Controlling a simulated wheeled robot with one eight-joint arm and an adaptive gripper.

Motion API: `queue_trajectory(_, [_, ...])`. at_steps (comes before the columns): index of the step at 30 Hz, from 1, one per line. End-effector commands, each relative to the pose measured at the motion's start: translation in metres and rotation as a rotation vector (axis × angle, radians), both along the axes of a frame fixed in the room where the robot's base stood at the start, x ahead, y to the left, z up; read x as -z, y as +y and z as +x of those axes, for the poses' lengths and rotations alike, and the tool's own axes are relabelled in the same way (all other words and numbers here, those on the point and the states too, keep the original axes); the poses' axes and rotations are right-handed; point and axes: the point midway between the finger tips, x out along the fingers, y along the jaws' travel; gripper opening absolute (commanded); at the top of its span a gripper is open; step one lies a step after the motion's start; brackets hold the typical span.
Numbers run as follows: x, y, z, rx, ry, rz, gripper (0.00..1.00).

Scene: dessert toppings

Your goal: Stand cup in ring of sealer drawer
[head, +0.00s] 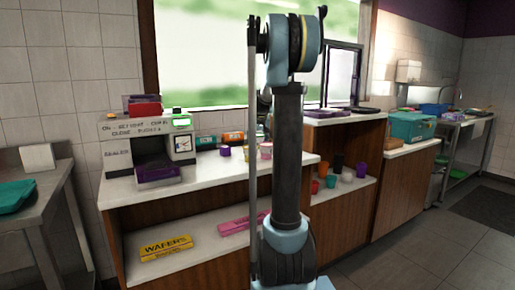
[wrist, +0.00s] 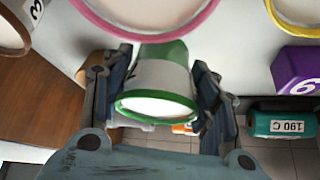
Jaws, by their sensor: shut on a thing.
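In the wrist view my gripper (wrist: 160,98) is shut on a cup (wrist: 160,73). The cup is whitish with a green rim and a green patch at its far end, and lies between the two fingers. In the head view my own arm stands in front of the counter, and I cannot make out the gripper or the held cup behind it. The sealer (head: 132,140) is a grey machine with a lit green display at the left end of the counter. Its purple drawer (head: 158,172) is at the front low down; I cannot make out the ring.
Cups stand on the counter (head: 215,178) near my arm. The shelf below holds a yellow wafers box (head: 165,247) and a pink box (head: 240,225).

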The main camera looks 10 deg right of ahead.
Motion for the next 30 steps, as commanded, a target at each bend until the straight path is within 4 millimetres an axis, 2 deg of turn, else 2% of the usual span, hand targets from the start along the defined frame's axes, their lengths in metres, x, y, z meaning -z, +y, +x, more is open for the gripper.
queue_trajectory(5, [0.022, -0.001, 0.000, 0.001, 0.000, 0.000, 0.27])
queue_trajectory(15, [0.025, -0.001, 0.000, 0.001, 0.000, 0.000, 0.27])
queue_trajectory(16, [0.024, -0.001, 0.000, 0.001, 0.000, 0.000, 0.61])
queue_trajectory(18, [0.024, -0.001, 0.000, 0.001, 0.000, 0.000, 0.77])
queue_trajectory(30, [0.023, -0.001, 0.000, 0.001, 0.000, 0.000, 0.77])
